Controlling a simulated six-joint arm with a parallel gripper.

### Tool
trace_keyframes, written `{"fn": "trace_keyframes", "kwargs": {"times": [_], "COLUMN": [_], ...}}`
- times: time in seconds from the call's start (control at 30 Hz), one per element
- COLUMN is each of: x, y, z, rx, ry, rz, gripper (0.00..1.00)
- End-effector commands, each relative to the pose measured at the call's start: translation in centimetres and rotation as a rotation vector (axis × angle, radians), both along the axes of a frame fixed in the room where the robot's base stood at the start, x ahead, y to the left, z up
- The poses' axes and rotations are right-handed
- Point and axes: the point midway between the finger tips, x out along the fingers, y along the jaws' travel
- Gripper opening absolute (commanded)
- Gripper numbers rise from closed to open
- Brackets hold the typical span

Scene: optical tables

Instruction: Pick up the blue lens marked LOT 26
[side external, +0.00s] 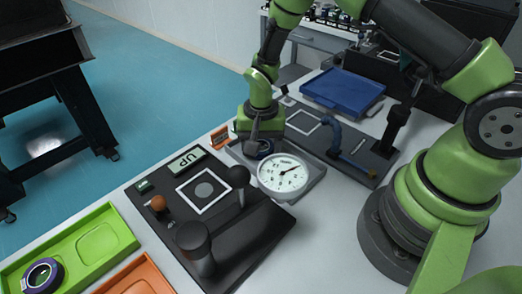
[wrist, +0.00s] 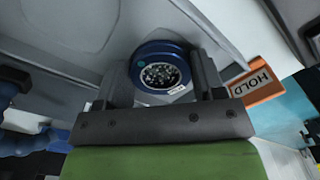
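The blue lens (wrist: 160,72) shows in the wrist view as a thick blue ring around a speckled dark centre, with a small white label at its lower edge. The label is too small to read. My gripper (wrist: 162,80) has one finger on each side of the lens. I see no clear gap at either side, but I cannot tell whether the fingers press on it. In the side view my gripper (side external: 262,140) points down over the grey tray behind the dial gauge, with the dark blue lens (side external: 264,149) at its fingertips.
A white dial gauge (side external: 282,174) stands close to my gripper. A black panel with upright knobs (side external: 238,180) is in front. An orange HOLD sign (wrist: 257,80) is beside the right finger. A green tray (side external: 92,245) holds another round lens (side external: 42,274). A blue tray (side external: 342,92) is behind.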

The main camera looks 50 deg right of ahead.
Motion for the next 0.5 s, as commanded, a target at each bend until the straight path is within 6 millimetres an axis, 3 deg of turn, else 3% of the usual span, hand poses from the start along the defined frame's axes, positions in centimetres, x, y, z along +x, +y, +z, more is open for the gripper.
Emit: {"fn": "trace_keyframes", "kwargs": {"times": [0.03, 0.1, 0.5], "x": [0.01, 0.02, 0.12], "y": [0.00, 0.01, 0.02], "z": [0.02, 0.04, 0.94], "rx": [0.000, 0.000, 0.001], "ry": [0.000, 0.000, -0.004], "rz": [0.000, 0.000, 0.000], "gripper": [0.51, 0.38, 0.38]}}
